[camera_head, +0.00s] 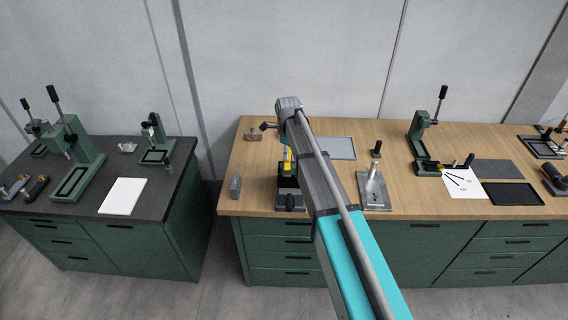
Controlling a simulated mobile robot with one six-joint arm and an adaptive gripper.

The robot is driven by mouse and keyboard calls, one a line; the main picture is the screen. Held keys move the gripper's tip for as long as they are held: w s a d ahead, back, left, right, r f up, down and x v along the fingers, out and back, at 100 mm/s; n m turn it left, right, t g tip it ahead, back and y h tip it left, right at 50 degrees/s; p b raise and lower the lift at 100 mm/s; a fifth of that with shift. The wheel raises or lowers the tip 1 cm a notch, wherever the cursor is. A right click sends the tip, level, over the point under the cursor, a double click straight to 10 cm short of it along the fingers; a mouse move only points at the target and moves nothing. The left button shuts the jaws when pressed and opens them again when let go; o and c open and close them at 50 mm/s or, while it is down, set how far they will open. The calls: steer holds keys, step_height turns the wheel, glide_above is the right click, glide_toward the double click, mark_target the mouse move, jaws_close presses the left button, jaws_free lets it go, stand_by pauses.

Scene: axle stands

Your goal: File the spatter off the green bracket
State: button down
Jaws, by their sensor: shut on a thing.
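My gripper (284,141) is at the end of my arm, over the left part of the wooden bench, and mostly hidden behind the arm. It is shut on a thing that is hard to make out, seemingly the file. A yellow piece (288,159) shows just below it; I cannot tell whether this belongs to the file. A dark vise (289,202) stands below, near the bench's front edge. A small green part shows at its top, perhaps the green bracket. Spatter is too small to see, and I cannot tell whether the file touches the bracket.
The wooden bench (393,200) also bears a grey mat (338,148), a metal stand (374,190), a green press (419,135), a white sheet (461,188) and a black tray (515,194). A grey block (236,185) stands left of the vise. A dark bench (75,212) with presses is at left.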

steer(key=shift+a, duration=0.65)
steer(key=shift+d, duration=0.35)
steer(key=shift+d, duration=2.85)
steer(key=shift+a+r, duration=0.1)
steer(key=shift+r, duration=0.1)
steer(key=shift+r+p, duration=0.55)
steer(key=shift+p, duration=0.25)
steer(key=shift+r, duration=0.1)
steer(key=shift+r+p, duration=1.4)
steer(key=shift+p, duration=0.05)
